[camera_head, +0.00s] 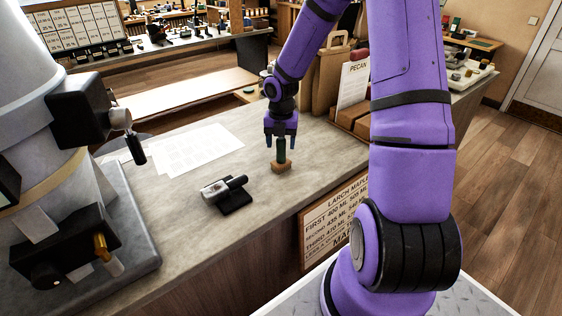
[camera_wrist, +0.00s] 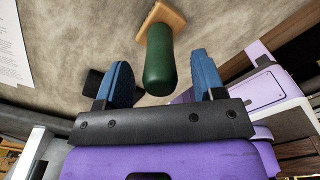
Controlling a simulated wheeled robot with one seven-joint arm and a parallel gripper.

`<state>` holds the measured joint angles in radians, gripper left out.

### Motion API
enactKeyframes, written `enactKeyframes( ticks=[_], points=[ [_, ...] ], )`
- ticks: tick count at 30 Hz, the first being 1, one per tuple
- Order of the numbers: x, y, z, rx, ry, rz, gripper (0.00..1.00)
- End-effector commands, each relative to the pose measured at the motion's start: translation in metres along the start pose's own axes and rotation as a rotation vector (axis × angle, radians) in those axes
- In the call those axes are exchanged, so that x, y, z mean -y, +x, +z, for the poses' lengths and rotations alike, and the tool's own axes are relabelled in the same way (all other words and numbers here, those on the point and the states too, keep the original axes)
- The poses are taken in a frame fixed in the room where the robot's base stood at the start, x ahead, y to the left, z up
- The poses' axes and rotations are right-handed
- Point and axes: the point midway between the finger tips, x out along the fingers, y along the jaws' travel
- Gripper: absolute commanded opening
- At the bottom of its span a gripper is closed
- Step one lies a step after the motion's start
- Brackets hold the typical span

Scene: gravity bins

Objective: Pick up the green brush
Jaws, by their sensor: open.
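The green brush has a dark green upright handle (camera_head: 281,151) on a tan wooden block base (camera_head: 281,167) and stands on the grey counter. In the wrist view its green handle (camera_wrist: 159,62) points toward my gripper, with the wooden base (camera_wrist: 166,14) beyond. My gripper (camera_head: 281,138) is above the brush, pointing down. Its two blue fingers (camera_wrist: 160,82) are apart, one on each side of the top of the handle. I see gaps between the handle and both fingers in the wrist view.
A small black and silver device (camera_head: 226,194) lies on the grey counter (camera_head: 250,230) in front of the brush. White papers (camera_head: 185,150) lie to the left. A large grey machine (camera_head: 60,160) stands at the left. A brown bag (camera_head: 328,80) and a "PECAN" sign (camera_head: 353,84) stand behind.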

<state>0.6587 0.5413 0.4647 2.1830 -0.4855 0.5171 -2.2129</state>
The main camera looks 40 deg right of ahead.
Motion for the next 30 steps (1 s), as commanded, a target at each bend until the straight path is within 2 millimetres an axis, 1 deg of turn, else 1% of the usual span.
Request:
enactKeyframes(
  ticks=[1,3,6,13,14,15,17,18,20,21,22,30],
  points=[
    [0.0,0.007,-0.001,-0.002,-0.003,-0.001,0.63],
    [0.0,0.015,-0.001,-0.002,-0.002,-0.001,0.63],
    [0.0,0.021,0.0,0.0,-0.001,-0.001,0.63],
    [0.0,0.023,0.0,0.001,0.0,0.0,0.63],
    [0.0,0.023,0.0,0.001,0.0,0.0,0.6],
    [0.0,0.023,0.0,0.001,0.0,0.0,0.51],
    [0.0,0.023,0.0,0.001,0.0,0.0,0.38],
    [0.0,0.023,0.0,0.001,0.0,0.0,0.28],
    [0.0,0.023,0.0,0.001,0.0,0.0,0.14],
    [0.0,0.023,0.0,0.001,0.0,0.0,0.05],
    [0.0,0.023,0.0,0.001,0.0,0.0,0.0],
    [0.0,0.022,0.0,0.002,0.0,0.0,0.0]
  ],
)
